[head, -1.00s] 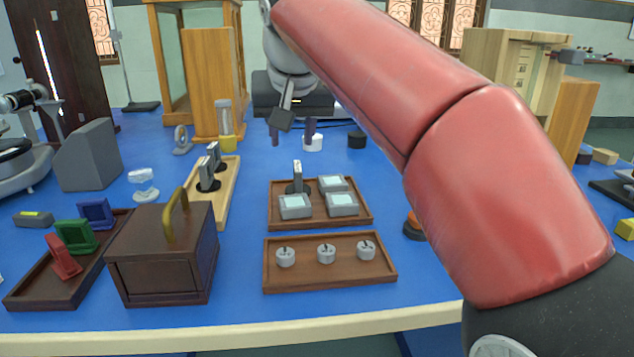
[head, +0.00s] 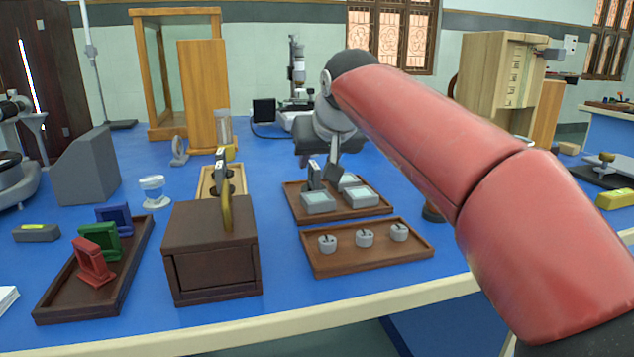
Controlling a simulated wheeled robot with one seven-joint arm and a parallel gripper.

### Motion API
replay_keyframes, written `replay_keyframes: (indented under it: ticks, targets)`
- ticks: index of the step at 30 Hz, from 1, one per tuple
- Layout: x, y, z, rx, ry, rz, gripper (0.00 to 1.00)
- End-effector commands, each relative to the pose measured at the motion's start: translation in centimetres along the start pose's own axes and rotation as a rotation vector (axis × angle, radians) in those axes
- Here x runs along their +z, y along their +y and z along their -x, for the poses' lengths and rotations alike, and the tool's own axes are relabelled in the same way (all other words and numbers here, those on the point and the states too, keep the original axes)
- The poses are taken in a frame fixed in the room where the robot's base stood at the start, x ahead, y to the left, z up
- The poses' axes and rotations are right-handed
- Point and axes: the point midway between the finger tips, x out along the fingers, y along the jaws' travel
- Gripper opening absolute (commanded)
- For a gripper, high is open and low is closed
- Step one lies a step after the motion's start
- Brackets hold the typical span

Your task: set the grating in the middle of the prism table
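A small upright grey piece with a pale top (head: 313,173), perhaps the grating, stands in a brown wooden tray (head: 375,212) with several square grey boxes. My gripper (head: 326,168) is low over this tray, close beside or behind the piece. Its fingertips are hidden by its own dark block and bracket, so I cannot tell contact or opening. Similar upright pieces stand in a pale wooden tray (head: 205,185), partly hidden by the brown box. At the left edge is part of a spectrometer with a dark round table (head: 8,168), probably the prism table, cut off by the frame.
A brown box with a brass handle (head: 210,252) stands front centre. Left of it is a tray (head: 75,300) with red, green and blue holders. A tray with three small cylinders (head: 375,262) lies in front of my gripper. A grey wedge block (head: 88,170) stands near the spectrometer.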

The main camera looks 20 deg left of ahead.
Motion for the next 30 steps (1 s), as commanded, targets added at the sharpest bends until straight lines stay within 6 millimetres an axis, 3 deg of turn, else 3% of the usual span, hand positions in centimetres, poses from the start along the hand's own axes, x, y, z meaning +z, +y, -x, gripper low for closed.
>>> replay_keyframes:
  ticks: [9, 16, 25, 30]
  targets:
    - [0.4, -0.4, -4.4, 0.0, -0.003, 0.0, 0.38]
    - [0.3, -0.4, -4.5, 0.0, -0.001, 0.0, 0.38]
    - [0.3, -0.4, -4.5, 0.001, -0.001, 0.0, 0.0]
    - [0.3, -0.4, -4.5, 0.001, -0.001, 0.0, 0.0]
